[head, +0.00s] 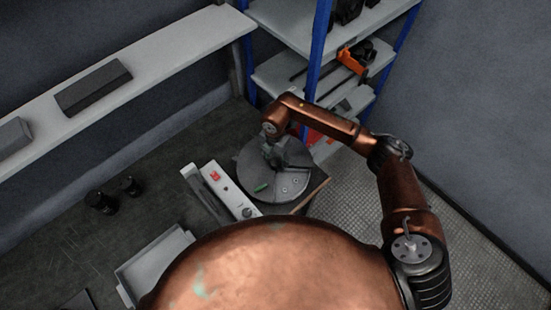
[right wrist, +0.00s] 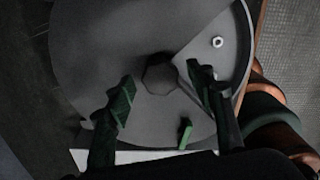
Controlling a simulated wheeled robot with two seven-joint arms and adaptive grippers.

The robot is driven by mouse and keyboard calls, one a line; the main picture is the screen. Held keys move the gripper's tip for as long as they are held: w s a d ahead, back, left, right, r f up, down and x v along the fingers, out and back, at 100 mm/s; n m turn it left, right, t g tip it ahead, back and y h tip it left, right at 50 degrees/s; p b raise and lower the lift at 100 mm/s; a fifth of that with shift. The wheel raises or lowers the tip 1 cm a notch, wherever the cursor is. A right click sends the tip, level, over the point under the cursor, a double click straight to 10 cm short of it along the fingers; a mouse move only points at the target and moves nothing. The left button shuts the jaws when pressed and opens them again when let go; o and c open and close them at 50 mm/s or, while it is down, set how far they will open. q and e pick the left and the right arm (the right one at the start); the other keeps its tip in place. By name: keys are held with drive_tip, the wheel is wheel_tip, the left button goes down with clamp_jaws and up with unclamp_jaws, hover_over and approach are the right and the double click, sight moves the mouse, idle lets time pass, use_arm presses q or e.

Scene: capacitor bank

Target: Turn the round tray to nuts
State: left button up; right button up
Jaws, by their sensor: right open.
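The round tray (head: 285,190) is a grey disc on the workbench, near the bench's right corner. It also fills much of the right wrist view (right wrist: 105,45), with a dark faceted hub (right wrist: 160,75) at its middle. A light nut (right wrist: 217,42) lies in one sector, and a small green piece (right wrist: 185,133) lies near the rim. My right gripper (head: 272,152) is over the tray in the head view. In the right wrist view its green fingers (right wrist: 160,85) are open and spread, one each side of the hub; I cannot tell whether they touch the tray. My left gripper is not in view.
A white panel (head: 222,188) with a red switch stands left of the tray. Two dark cylinders (head: 115,193), an empty light bin (head: 155,262) and a wall shelf (head: 130,75) are further left. A blue-post rack (head: 312,75) stands behind.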

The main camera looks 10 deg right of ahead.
wheel_tip(320, 180, up, 12)
idle(0.6)
